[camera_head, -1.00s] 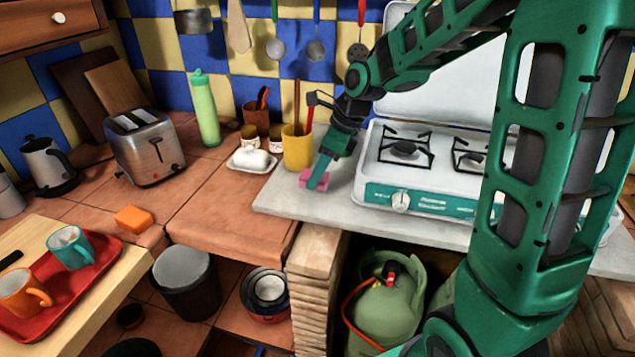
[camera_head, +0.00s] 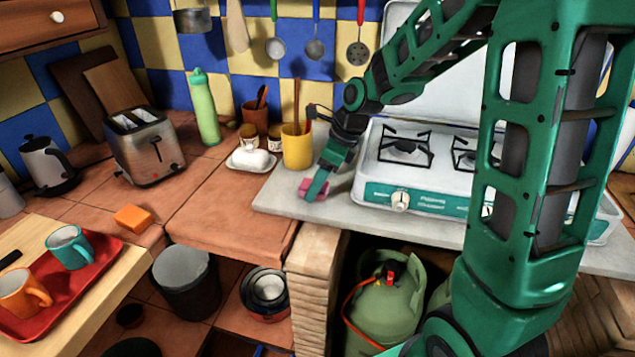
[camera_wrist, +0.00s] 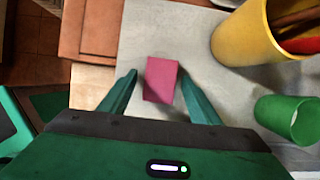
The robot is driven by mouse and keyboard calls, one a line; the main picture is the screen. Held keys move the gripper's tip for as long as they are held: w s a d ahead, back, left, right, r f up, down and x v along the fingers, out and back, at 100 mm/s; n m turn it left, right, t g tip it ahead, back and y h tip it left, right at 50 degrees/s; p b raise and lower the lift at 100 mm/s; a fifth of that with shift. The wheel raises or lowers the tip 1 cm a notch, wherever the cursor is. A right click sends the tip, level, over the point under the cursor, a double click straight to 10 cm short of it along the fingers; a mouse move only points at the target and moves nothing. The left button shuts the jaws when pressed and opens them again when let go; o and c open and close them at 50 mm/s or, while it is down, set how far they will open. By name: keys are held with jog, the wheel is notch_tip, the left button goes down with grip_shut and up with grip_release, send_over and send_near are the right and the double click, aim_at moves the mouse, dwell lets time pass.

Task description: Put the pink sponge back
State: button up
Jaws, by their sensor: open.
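The pink sponge (camera_head: 309,189) lies on the light grey worktop (camera_head: 272,202), left of the stove. It also shows in the wrist view (camera_wrist: 161,80), a pink block between and slightly beyond my fingertips. My gripper (camera_head: 315,187) points down at the sponge, and its fingers partly cover it in the head view. In the wrist view my gripper (camera_wrist: 158,85) is open, with one finger on each side of the sponge. The left finger stands apart from it. The right finger is close to its edge, and I cannot tell whether they touch.
A yellow utensil pot (camera_head: 297,148) stands just behind the sponge. A green cup (camera_wrist: 284,118) is close on the right in the wrist view. The white stove (camera_head: 410,165) is to the right. An orange sponge (camera_head: 133,217) lies on the tiled counter at left.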

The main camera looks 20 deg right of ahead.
jog(key=v, duration=1.2)
jog(key=s+d+f+n+g+h, duration=0.1)
jog(key=s+d+n, duration=0.3)
jog(key=s, duration=0.5)
jog(key=s+d+f+n+g+h, duration=0.1)
jog(key=s+d+f+n, duration=0.1)
jog(key=s+d+n, duration=0.3)
jog(key=s+d+f+n+h, duration=0.1)
jog(key=s+d+n, duration=0.3)
jog(key=s+n, duration=0.5)
jog(key=s+f, duration=0.1)
jog(key=s, duration=0.4)
jog(key=shift+s+d+f+n+g, duration=0.15)
jog(key=shift+d+f+n+g, duration=0.15)
jog(key=shift+n+g, duration=0.1)
jog(key=shift+w+f+h, duration=0.2)
jog(key=shift+w+h, duration=0.1)
jog(key=shift+w, duration=0.45)
